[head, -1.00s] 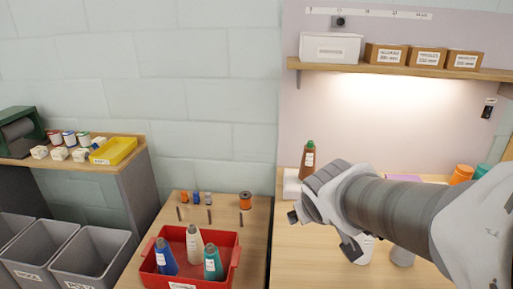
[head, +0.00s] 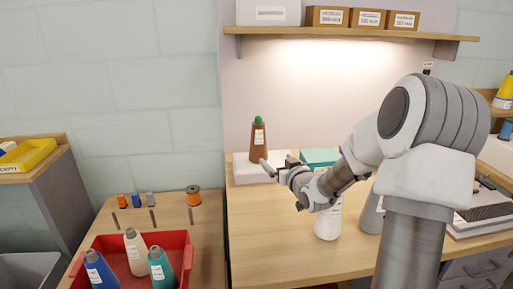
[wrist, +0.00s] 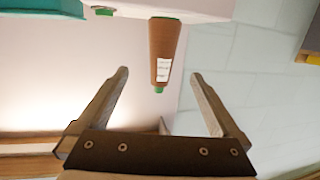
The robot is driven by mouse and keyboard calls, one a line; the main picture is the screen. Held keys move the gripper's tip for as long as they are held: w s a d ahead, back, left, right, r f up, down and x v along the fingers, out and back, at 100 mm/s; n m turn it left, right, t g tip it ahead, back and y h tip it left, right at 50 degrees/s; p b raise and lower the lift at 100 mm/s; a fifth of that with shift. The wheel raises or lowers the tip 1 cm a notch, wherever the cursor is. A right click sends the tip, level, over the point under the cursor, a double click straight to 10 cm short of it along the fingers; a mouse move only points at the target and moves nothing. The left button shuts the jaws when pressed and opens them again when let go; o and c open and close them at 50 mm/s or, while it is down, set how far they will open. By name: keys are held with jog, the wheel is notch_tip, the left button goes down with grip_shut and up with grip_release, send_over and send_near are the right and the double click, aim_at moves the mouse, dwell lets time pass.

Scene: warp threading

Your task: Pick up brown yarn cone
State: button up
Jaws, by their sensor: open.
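The brown yarn cone (head: 258,141) with a green tip and a white label stands upright on a white block at the back of the wooden table. My gripper (head: 281,186) is in front of it and a little to its right and below. In the wrist view the cone (wrist: 165,48) appears upside down. It lies ahead, between the lines of the two spread fingers (wrist: 160,73), and nothing is between the fingertips. My gripper is open, and the cone looks apart from it.
The white block (head: 242,172) and a teal box (head: 318,156) are near the cone. A white cone (head: 328,222) and a grey one (head: 369,214) stand below my arm. A red bin (head: 180,243) holds several cones at left. A shelf (head: 340,35) hangs above.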

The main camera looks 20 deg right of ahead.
aim_at(261, 145)
jog(key=w, duration=0.3)
jog(key=w+f+b, duration=0.1)
jog(key=w, duration=0.2)
jog(key=w+b, duration=0.1)
jog(key=w, duration=0.3)
jog(key=shift+w+a+f, duration=0.1)
jog(key=shift+f, duration=0.25)
jog(key=shift+w+a+b, duration=0.15)
jog(key=shift+w+b, duration=0.6)
jog(key=shift+w, duration=2.4)
jog(key=c, duration=1.4)
jog(key=shift+c, duration=0.9)
jog(key=shift+r, duration=0.15)
